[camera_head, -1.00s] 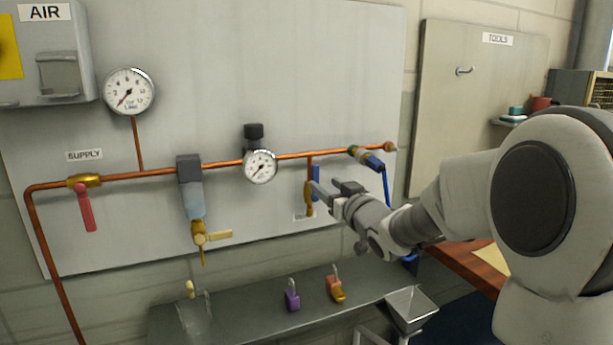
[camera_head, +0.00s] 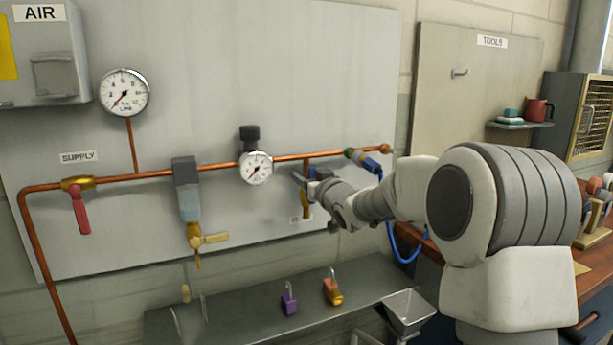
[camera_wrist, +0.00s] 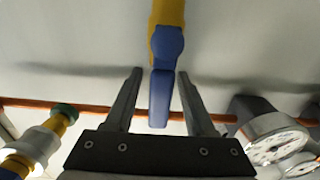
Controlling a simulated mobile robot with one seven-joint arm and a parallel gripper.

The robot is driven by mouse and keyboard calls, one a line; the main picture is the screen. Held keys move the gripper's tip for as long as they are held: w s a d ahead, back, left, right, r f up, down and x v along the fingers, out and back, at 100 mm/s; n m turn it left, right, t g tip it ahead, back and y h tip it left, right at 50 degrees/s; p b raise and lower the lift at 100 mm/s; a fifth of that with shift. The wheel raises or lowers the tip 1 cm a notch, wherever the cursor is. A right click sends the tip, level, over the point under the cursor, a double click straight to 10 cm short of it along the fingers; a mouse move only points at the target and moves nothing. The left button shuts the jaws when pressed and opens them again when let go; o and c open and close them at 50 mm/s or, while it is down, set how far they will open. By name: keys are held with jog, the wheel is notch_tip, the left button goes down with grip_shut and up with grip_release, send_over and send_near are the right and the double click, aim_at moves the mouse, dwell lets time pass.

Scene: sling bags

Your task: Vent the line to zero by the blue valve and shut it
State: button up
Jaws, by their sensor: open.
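The blue valve is on a short branch below the copper pipe. Its brass body (camera_head: 306,204) shows in the head view, and its handle is mostly hidden by my gripper. In the wrist view the blue handle (camera_wrist: 160,95) lies lengthwise, in line with its yellow body (camera_wrist: 167,12). My gripper (camera_head: 303,175) is at the handle. Its two open fingers (camera_wrist: 160,75) stand either side of the handle, with a gap on both sides. The line gauge (camera_head: 124,93) has its needle at the lower left, near the low end.
The red supply handle (camera_head: 81,212) hangs down, across the pipe. A second gauge (camera_head: 256,168) sits left of my gripper. A blue-ended coupling (camera_head: 367,161) is to its right. A shelf (camera_head: 235,322) below holds a purple padlock (camera_head: 289,301) and an orange one (camera_head: 332,289).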

grip_shut()
dwell(1.3)
